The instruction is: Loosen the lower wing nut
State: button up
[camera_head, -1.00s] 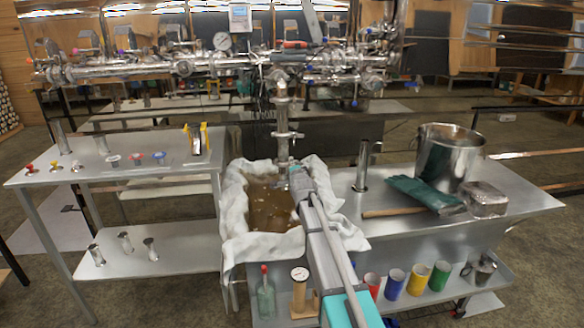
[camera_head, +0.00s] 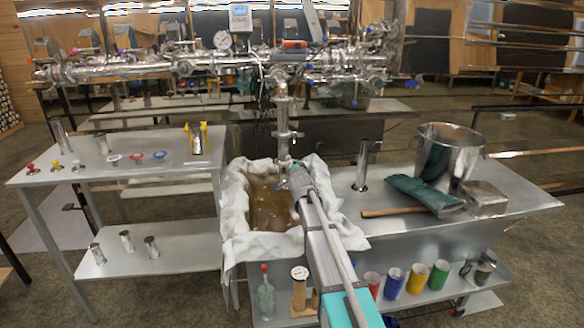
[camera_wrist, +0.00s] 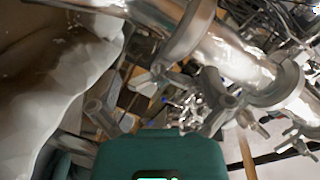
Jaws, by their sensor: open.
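A vertical steel pipe (camera_head: 283,112) comes down from the manifold over the cloth-lined basin, with clamps along it. My gripper (camera_head: 288,180) is beside the pipe's lower end, just above the basin. In the wrist view the pipe (camera_wrist: 235,58) crosses the top right, with one clamp ring (camera_wrist: 190,32) near the top middle. A metal wing nut (camera_wrist: 152,82) shows below that ring. My gripper (camera_wrist: 158,96) is open, one finger on each side of the wing nut; I cannot tell whether they touch it. A second wing nut (camera_wrist: 295,143) shows at the right, by another clamp (camera_wrist: 284,88).
White cloth (camera_head: 238,215) drapes the basin (camera_head: 270,205) of brown liquid. A steel pot (camera_head: 447,155), green gloves (camera_head: 425,192) and a metal block (camera_head: 485,200) stand on the right bench. The left table (camera_head: 110,178) holds small fittings. Coloured cups line the lower shelf.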

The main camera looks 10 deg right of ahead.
jog(key=shift+c, duration=0.6)
jog(key=shift+s, duration=0.15)
jog(key=c, duration=0.5)
jog(key=shift+s+a+n, duration=0.15)
jog(key=shift+s+n, duration=0.05)
jog(key=shift+n, duration=0.1)
jog(key=shift+c, duration=0.8)
jog(key=shift+s+a+f+n, duration=0.1)
jog(key=shift+s+f+n, duration=0.05)
jog(key=shift+s+n, duration=0.15)
jog(key=shift+c, duration=0.2)
jog(key=s+a+n+h+b, duration=0.1)
jog(key=s+n+h, duration=0.1)
jog(key=s+n, duration=0.5)
jog(key=s+a+n+h+b, duration=0.1)
jog(key=s+a+n, duration=0.1)
jog(key=s+n, duration=0.5)
jog(key=shift+a+r+n+t+h, duration=0.25)
jog(key=shift+r+n+t+h, duration=0.05)
jog(key=shift+r+t+h, duration=0.1)
jog(key=shift+w, duration=0.1)
